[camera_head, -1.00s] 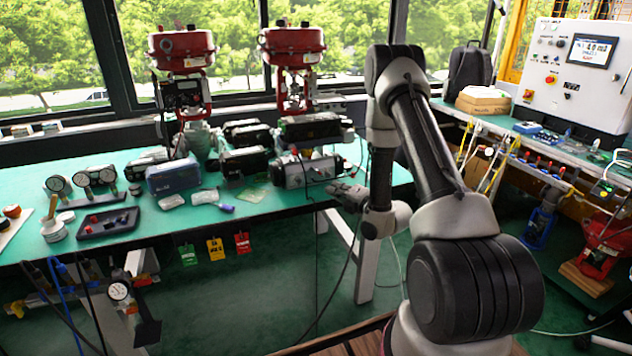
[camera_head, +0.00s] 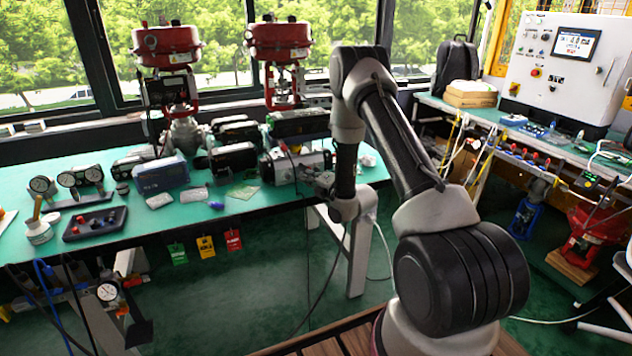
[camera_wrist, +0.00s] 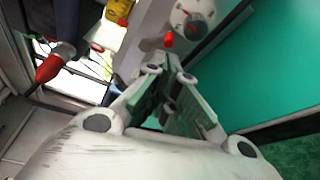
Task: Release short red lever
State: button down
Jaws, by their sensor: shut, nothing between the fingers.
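In the wrist view a short red piece (camera_wrist: 168,40), which looks like the short red lever, stands just beyond my fingertips. It sits beside a pale round dial with red marks (camera_wrist: 193,18). My gripper (camera_wrist: 167,82) is shut and empty, with a small visible gap to the red piece. In the head view my gripper (camera_head: 322,184) is at the bench's right end, beside a silver and black actuator (camera_head: 297,166). The short red lever cannot be made out in the head view.
A larger red tapered handle (camera_wrist: 50,68) is left of the fingers in the wrist view. The green bench (camera_head: 110,262) carries gauges (camera_head: 80,176), a blue-grey box (camera_head: 160,175) and red-topped valves (camera_head: 278,40). Colored tags (camera_head: 205,247) hang at its front edge. Green floor is open below.

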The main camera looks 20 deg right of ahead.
jog(key=shift+w+a, duration=0.25)
jog(key=shift+w, duration=0.4)
jog(key=shift+d+n+g+h, duration=0.3)
jog(key=shift+n+h, duration=0.2)
jog(key=shift+n, duration=0.8)
jog(key=shift+d+r+n+g+h, duration=0.15)
jog(key=shift+n+h, duration=0.1)
jog(key=shift+n, duration=0.35)
jog(key=shift+d+r+n+g+h, duration=0.15)
jog(key=shift+n+h, duration=0.1)
jog(key=shift+n, duration=0.35)
jog(key=shift+d, duration=0.25)
jog(key=shift+s+r, duration=0.1)
